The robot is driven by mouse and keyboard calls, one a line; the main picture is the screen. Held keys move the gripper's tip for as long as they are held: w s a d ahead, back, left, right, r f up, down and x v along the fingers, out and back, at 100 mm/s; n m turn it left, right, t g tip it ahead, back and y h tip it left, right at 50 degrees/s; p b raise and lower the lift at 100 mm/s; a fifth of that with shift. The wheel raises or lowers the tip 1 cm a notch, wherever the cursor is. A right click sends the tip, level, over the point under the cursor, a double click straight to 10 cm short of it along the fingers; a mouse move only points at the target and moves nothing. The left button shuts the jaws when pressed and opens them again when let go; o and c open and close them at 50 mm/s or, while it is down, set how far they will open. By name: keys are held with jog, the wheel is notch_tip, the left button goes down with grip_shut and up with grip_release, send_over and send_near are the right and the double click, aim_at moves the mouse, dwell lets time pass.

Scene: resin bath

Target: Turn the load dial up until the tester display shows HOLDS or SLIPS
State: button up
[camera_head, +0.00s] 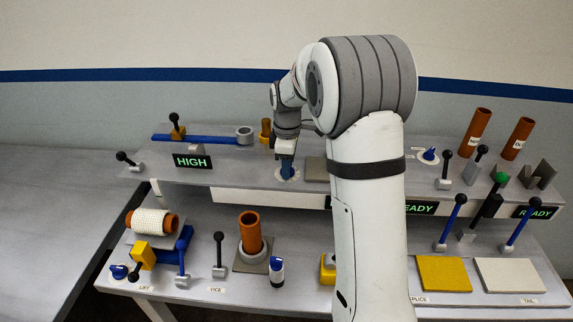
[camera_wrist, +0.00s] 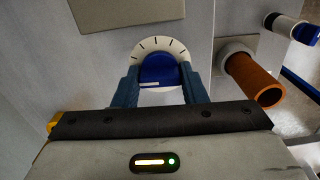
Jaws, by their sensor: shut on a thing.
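The load dial is a blue knob (camera_wrist: 160,72) on a white round scale (camera_wrist: 157,46) with black tick marks, seen in the wrist view. My gripper (camera_wrist: 160,88) is shut on the knob, one blue-grey finger on each side. In the head view my gripper (camera_head: 287,158) points down onto the dial (camera_head: 287,175) on the raised shelf; the fingers hide most of the knob. A display reading HIGH (camera_head: 192,162) stands left of it. Another green-lettered display (camera_head: 328,203) below the dial is mostly hidden by my arm. I cannot tell which display is the tester's.
An upright orange tube (camera_head: 250,232) stands on the lower bench, and a wrapped tube (camera_head: 152,222) lies left. Displays reading READY (camera_head: 534,212) and partly hidden EADY (camera_head: 421,208) are at right. Several levers stand around. A flat beige plate (camera_head: 316,169) lies beside the dial.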

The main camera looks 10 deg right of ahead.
jog(key=m, duration=0.3)
jog(key=shift+w+m+b, duration=0.1)
jog(key=shift+m+b, duration=0.2)
jog(key=shift+b, duration=0.1)
jog(key=m, duration=0.4)
jog(key=shift+m+b, duration=0.3)
jog(key=shift+b, duration=0.05)
jog(key=m, duration=0.4)
jog(key=shift+r, duration=0.1)
jog(key=m+b, duration=0.1)
jog(key=m, duration=0.7)
jog(key=shift+m, duration=0.3)
jog(key=m, duration=0.3)
jog(key=shift+m, duration=0.3)
jog(key=m, duration=0.4)
jog(key=shift+b, duration=0.3)
jog(key=shift+r+m, duration=0.1)
jog(key=shift+m, duration=2)
